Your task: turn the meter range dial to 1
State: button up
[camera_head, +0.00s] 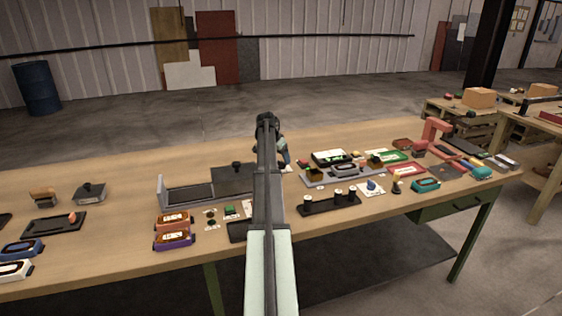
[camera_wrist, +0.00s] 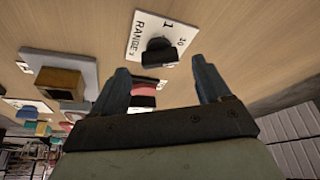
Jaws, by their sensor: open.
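The range dial is a black knob (camera_wrist: 159,52) on a white plate (camera_wrist: 146,22) printed "RANGE", "1" and "10" in the wrist view. The "1" is beyond the knob, with "10" to its right. Which mark the knob points to is hard to tell. My gripper (camera_wrist: 160,66) is open, with one finger on each side of the knob's near side. Nothing is clearly held, and I cannot tell whether the fingers touch the knob. In the head view my gripper (camera_head: 272,148) is over the table's far middle, and my arm hides most of the dial.
A grey fixture with a wooden-looking block (camera_wrist: 60,82) stands left of the dial in the wrist view. In the head view, a grey tray (camera_head: 188,194) lies left of my arm and a meter-like device (camera_head: 333,158) lies right. Bare wooden table (camera_head: 110,168) shows at the left.

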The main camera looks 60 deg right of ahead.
aim_at(282, 165)
jog(key=shift+x, duration=1.25)
jog(key=shift+c, duration=0.4)
jog(key=c, duration=1)
jog(key=shift+o, duration=0.2)
jog(key=shift+n, duration=0.3)
jog(key=n+t, duration=0.2)
jog(key=n, duration=0.3)
jog(key=shift+s, duration=0.15)
jog(key=n+t, duration=0.1)
jog(key=n, duration=0.2)
jog(key=n+t+y, duration=0.1)
jog(key=n, duration=0.2)
jog(key=shift+s+d, duration=0.1)
jog(key=shift+n, duration=0.3)
